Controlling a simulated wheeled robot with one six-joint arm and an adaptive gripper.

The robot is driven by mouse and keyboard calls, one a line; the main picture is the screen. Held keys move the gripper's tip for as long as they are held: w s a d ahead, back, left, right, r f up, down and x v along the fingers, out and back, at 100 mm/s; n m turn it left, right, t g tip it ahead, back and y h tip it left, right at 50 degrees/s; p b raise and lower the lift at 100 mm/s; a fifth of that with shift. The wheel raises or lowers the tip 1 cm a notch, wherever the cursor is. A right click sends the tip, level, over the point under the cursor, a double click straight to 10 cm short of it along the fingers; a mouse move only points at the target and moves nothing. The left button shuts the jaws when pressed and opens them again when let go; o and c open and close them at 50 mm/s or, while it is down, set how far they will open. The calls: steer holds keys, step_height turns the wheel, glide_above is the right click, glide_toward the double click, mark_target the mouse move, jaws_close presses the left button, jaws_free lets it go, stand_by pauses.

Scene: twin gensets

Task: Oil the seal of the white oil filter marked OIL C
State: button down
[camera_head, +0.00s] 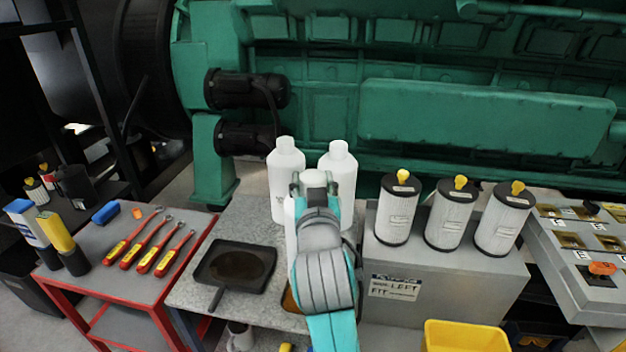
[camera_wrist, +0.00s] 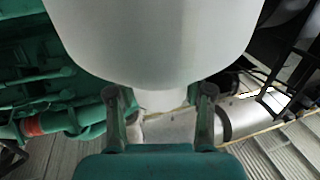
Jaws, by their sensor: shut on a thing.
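Three white pleated filters with black tops and yellow knobs stand upright on a grey box: left (camera_head: 397,210), middle (camera_head: 450,215) and right (camera_head: 503,220). Their small labels are too blurred to tell which is OIL C. My gripper (camera_head: 315,184) is shut on the neck of a white bottle (camera_head: 290,222), mostly hidden behind my arm. In the wrist view the bottle's pale body (camera_wrist: 155,40) fills the top, with its neck between my fingers (camera_wrist: 160,97). Whether it rests on the bench is hidden. A black pan (camera_head: 237,265) with dark liquid lies left of it.
Two more white bottles, left (camera_head: 286,170) and right (camera_head: 339,168), stand just behind my gripper. The grey box (camera_head: 445,280) bears a sign reading LEFT FIT. A red cart (camera_head: 125,290) holds tools at left. A yellow bin (camera_head: 466,336) is at front right; a grey parts tray (camera_head: 570,270) lies at right.

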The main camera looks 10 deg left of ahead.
steer(key=shift+f, duration=3.1)
stand_by(0.6)
steer(key=shift+r, duration=0.15)
steer(key=shift+r, duration=3.45)
steer(key=shift+s, duration=0.1)
